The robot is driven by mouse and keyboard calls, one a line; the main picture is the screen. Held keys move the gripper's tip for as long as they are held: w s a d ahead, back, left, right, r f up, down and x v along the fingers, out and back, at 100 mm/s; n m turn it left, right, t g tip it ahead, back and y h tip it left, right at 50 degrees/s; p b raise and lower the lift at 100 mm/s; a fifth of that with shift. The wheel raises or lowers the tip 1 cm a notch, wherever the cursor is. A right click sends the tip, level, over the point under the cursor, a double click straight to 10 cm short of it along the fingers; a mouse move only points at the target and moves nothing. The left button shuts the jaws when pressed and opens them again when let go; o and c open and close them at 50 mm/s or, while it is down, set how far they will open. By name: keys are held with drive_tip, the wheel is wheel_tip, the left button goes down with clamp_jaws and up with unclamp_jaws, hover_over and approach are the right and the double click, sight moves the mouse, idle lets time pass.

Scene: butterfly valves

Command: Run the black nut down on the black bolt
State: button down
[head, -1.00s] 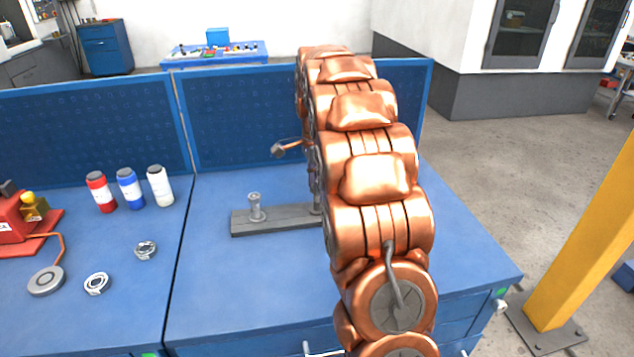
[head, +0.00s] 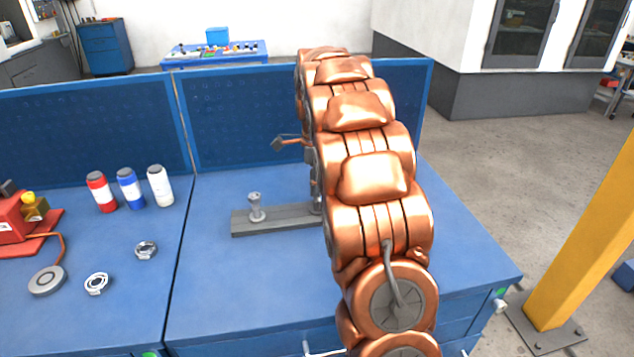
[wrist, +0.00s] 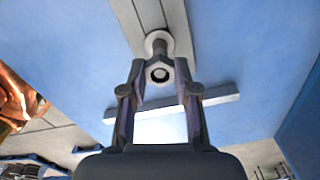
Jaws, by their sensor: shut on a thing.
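In the wrist view, my gripper (wrist: 160,68) has its two fingers closed around a grey hex nut (wrist: 160,75) seen end-on, with a dark hole in its middle. A grey post with a round collar (wrist: 157,38), apparently the bolt, shows just beyond the nut. The nut looks lined up with it, but I cannot tell how far it is threaded on. In the head view, my arm hides the nut and most of the grey fixture's right end, where a dark upright part (head: 316,200) shows at the arm's edge.
The grey base bar (head: 285,221) lies on the blue bench (head: 240,290), with a second, lighter bolt (head: 256,207) upright at its left end. Several bottles (head: 129,188) and two metal rings stand or lie to the left. A blue panel (head: 250,120) rises behind.

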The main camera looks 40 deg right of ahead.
drive_tip(key=m+p, duration=0.1)
drive_tip(key=m, duration=0.4)
drive_tip(key=shift+r, duration=0.15)
drive_tip(key=shift+d+m+p, duration=0.1)
drive_tip(key=shift+m+p, duration=0.3)
drive_tip(key=shift+m, duration=0.7)
drive_tip(key=c, duration=1.1)
unclamp_jaws()
